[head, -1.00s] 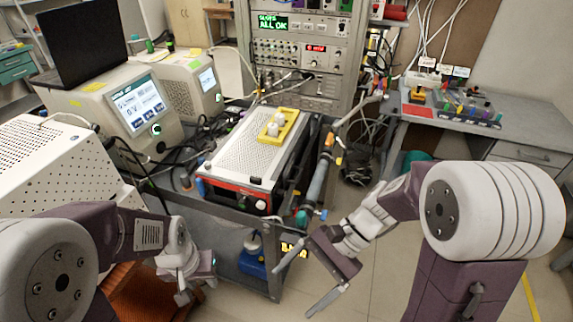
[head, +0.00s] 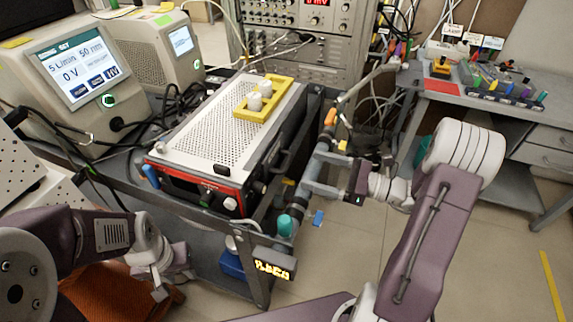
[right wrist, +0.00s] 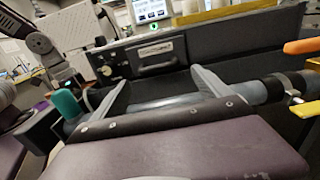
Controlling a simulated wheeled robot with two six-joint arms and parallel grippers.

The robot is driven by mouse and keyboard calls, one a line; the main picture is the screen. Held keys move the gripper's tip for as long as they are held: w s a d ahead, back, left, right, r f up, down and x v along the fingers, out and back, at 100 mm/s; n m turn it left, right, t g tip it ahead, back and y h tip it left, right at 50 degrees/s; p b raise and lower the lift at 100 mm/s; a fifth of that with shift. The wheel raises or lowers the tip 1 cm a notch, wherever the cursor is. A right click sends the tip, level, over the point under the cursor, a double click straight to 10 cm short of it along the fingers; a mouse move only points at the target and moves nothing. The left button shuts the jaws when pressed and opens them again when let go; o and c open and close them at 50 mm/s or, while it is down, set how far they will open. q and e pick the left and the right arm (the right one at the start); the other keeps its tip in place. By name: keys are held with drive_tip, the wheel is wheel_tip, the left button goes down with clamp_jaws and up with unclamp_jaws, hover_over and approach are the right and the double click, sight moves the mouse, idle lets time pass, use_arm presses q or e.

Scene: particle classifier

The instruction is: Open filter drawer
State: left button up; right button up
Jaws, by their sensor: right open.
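No label naming a filter drawer is readable. A dark panel with a handle (right wrist: 157,66) faces my right gripper in the right wrist view. It seems to be the right side of the white perforated-top instrument, whose side handle (head: 284,157) shows in the head view. My right gripper (head: 311,169) is open, its fingers pointing left at that side, across the grey pipe. In the right wrist view its two spread fingers (right wrist: 160,78) reach toward the handle, with nothing held; contact is not seen. My left gripper (head: 160,288) is low at left, its fingers partly hidden.
The perforated-top instrument (head: 213,110) carries a yellow tray (head: 250,114). A grey pipe (head: 310,175) with an orange valve runs along the cart's right side. A grey workbench (head: 520,112) stands at right. Floor between is open.

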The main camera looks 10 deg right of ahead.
sight(287, 161)
drive_tip(key=b+x, duration=0.1)
drive_tip(key=x, duration=0.7)
drive_tip(key=shift+w+a, duration=0.1)
drive_tip(key=shift+a, duration=0.05)
drive_tip(key=shift+c, duration=0.4)
drive_tip(key=c, duration=1.7)
drive_tip(key=p+v, duration=0.2)
drive_tip(key=v, duration=0.8)
drive_tip(key=shift+a, duration=0.1)
drive_tip(key=o, duration=1.8)
